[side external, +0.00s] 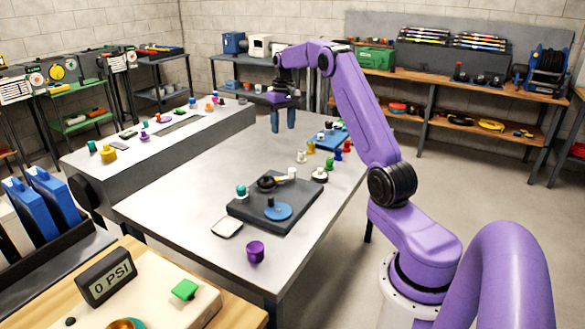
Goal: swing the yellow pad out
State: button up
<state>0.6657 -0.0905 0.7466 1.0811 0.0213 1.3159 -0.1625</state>
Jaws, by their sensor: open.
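My gripper (283,121) hangs over the far part of the grey table (185,205), blue fingers pointing down, open with nothing between them. A dark plate (293,212) lies nearer on the table, apart from the gripper. It carries a blue disc (278,211), a black and brass round part (267,182) with a pale arm, and a teal-topped knob (241,191). I cannot tell for sure which piece is the yellow pad; a pale cream-yellow tip (292,173) shows at the arm's right end. A small yellow piece (311,146) stands beyond the plate.
A purple cup-like piece (255,251) and a small white tray (227,228) lie in front of the plate. A white round piece (320,175) stands by its right corner. Several small coloured pieces and a blue board (331,139) stand behind. The table's left part is clear.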

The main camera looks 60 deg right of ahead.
aim_at(292, 169)
jog(key=s+d+f+m, duration=0.1)
jog(key=s+d, duration=0.1)
jog(key=d, duration=0.2)
jog(key=f, duration=1.7)
jog(key=shift+w, duration=0.35)
jog(key=shift+a, duration=0.1)
grip_shut()
